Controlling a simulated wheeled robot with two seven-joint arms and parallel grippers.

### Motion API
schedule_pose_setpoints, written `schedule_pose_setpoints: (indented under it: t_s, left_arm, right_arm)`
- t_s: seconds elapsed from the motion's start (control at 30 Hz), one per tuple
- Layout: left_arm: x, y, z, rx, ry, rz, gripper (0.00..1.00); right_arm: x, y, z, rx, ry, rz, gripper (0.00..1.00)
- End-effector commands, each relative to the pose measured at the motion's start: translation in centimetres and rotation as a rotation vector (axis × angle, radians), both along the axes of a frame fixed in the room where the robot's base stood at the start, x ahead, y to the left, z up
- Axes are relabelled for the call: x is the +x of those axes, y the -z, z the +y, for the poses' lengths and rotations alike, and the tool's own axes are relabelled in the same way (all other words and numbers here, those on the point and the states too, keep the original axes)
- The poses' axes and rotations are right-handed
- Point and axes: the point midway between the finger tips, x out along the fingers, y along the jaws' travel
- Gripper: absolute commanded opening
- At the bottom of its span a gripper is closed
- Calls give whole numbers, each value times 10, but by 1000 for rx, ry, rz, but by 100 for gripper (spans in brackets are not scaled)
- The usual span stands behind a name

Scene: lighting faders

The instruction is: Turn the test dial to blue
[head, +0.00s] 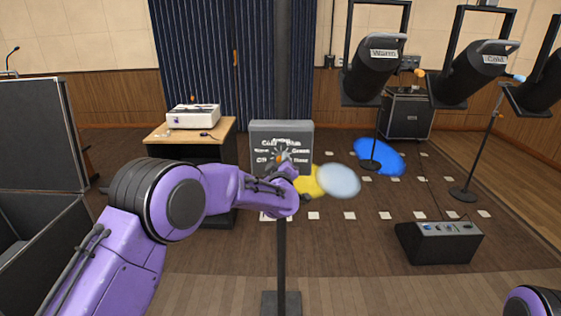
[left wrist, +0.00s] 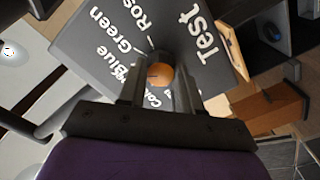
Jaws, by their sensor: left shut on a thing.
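The test dial is on a grey box (head: 301,130) on a dark post, with white lettering on its face. Its round orange knob (left wrist: 161,75) shows in the left wrist view, with the words Test, Rose, Green and Blue around it; other labels are partly hidden by my fingers. My left gripper (head: 284,170) is at the front of the box. In the left wrist view its two dark fingers stand on either side of the knob, shut on it. I cannot tell which label the knob points to. My right gripper is not in view.
Stage lamps marked Warm (head: 372,72) and Cold (head: 465,75) hang at the right. A black fader box (head: 438,243) is on the floor at the right. A wooden desk (head: 160,150) with a white device (head: 193,117) stands behind left. Yellow, pale and blue light spots (head: 380,156) lie on the floor.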

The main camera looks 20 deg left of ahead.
Motion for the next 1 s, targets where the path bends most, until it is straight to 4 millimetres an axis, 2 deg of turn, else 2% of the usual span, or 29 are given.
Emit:
schedule_pose_setpoints:
  t_s: [0.67, 0.7, 0.77, 1.0]
  left_arm:
    - [0, 2, -1, 56, 2, 20, 3]
    - [0, 2, -1, 56, 2, 20, 43]
    - [0, 2, -1, 56, 2, 20, 59]
    - [0, 1, 0, 55, 1, 18, 59]
  right_arm:
    - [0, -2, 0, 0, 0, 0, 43]
    - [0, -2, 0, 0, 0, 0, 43]
    - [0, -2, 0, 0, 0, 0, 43]
    - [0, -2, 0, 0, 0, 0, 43]
